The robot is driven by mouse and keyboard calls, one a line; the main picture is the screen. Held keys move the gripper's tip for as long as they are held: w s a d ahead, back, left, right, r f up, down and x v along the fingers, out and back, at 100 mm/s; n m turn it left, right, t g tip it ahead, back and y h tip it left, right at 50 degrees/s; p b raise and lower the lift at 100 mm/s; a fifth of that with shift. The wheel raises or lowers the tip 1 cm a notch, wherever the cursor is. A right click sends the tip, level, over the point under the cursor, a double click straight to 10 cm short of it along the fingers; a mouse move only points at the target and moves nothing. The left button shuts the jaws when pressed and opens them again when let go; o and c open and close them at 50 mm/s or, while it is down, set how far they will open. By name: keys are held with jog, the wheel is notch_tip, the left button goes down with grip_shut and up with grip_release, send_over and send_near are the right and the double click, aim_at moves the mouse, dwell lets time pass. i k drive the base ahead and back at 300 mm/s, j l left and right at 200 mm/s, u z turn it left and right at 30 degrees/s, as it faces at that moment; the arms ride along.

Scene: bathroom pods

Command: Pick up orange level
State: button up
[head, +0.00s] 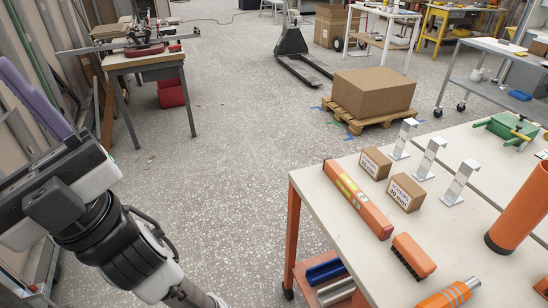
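The orange level (357,199) is a long orange bar with a yellow-green label. It lies flat near the left edge of the cream-topped table (320,208) at the right. My gripper (30,95) is at the far left of the head view, far from the level and partly cut off by the picture edge. One long purple finger shows; the other is not clearly seen, so its opening cannot be told.
Beside the level are two small cardboard boxes (407,192), several metal brackets (428,158), an orange brush (413,256), an orange tube (520,210) and an orange-and-silver tool (450,294). A boxed pallet (372,92) stands behind. The floor between my arm and the table is clear.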

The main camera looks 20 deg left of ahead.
aim_at(382, 228)
jog(key=i+j+z, duration=0.55)
jog(key=i+j, duration=0.15)
jog(key=j, duration=0.1)
